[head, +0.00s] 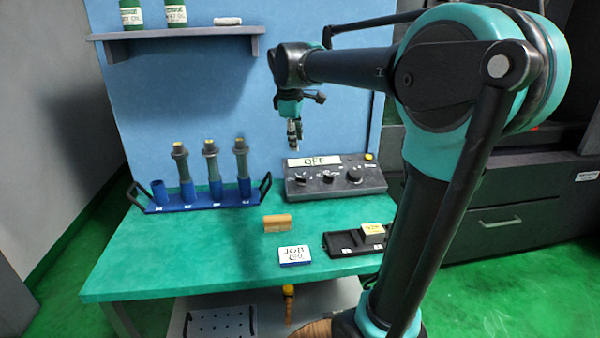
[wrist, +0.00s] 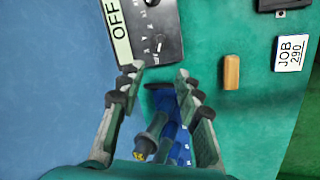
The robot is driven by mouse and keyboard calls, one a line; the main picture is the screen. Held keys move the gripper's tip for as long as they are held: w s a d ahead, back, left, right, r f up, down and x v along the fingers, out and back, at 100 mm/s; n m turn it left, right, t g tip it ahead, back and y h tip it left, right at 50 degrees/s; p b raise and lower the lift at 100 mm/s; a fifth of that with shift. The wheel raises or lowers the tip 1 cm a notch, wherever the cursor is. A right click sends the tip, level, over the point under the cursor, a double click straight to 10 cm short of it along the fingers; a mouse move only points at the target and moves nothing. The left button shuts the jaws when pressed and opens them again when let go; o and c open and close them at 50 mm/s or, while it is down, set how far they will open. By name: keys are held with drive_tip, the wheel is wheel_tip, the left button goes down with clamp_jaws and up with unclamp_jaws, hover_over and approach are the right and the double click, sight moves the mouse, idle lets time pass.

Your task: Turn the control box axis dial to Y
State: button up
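The dark grey control box (head: 335,187) stands at the back right of the green bench, with an OFF sign (head: 314,161) on top and a row of knobs on its sloped face. The leftmost knob (head: 301,180) also shows in the wrist view as a dial (wrist: 158,44) with a pale pointer and small letters around it. I cannot read which letter it points to. My gripper (head: 294,146) hangs above the left part of the box, apart from it. In the wrist view its two fingers (wrist: 157,72) are spread with nothing between the tips, and the dial lies just beyond them.
A blue rack (head: 205,205) with several tool holders stands left of the box. In front lie a wooden block (head: 277,222), a JOB card (head: 294,255) and a black tray (head: 340,248). A shelf (head: 180,33) with bottles hangs on the blue back panel.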

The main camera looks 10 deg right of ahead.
sight(302, 177)
drive_tip(key=x, duration=1.7)
drive_tip(key=shift+r, duration=0.1)
clamp_jaws()
